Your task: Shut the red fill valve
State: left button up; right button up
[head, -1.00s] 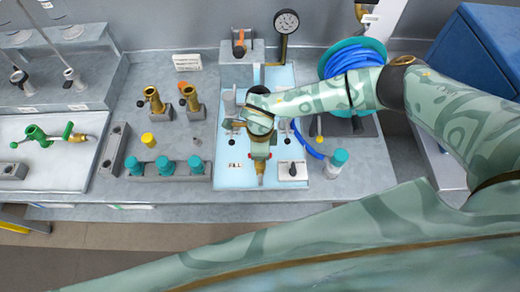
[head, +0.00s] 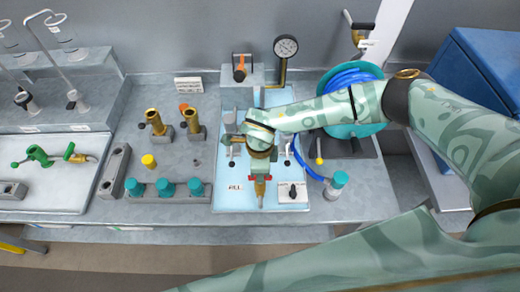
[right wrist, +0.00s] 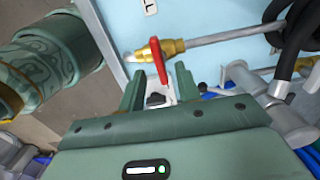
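The red fill valve shows in the right wrist view as a red lever (right wrist: 158,60) on a brass body (right wrist: 140,54) with a steel pipe. In the head view its brass body (head: 260,187) stands on the light blue panel (head: 222,201), right of the FILL label (head: 236,188), partly under my right wrist. My right gripper (right wrist: 160,78) is open, its two green fingers apart. The red lever lies between and just beyond the fingertips; I cannot tell if either finger touches it. My left gripper is out of view.
A white plate with a black switch (head: 292,193) sits right of the valve. A gauge (head: 286,46), a blue hose reel (head: 376,70) and a teal-capped bottle (head: 336,185) are nearby. Brass fittings (head: 155,122) and teal caps (head: 165,187) stand to the left.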

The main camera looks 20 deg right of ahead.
notch_tip(320, 180, up, 13)
jog(key=shift+r, duration=0.15)
dwell(0.5)
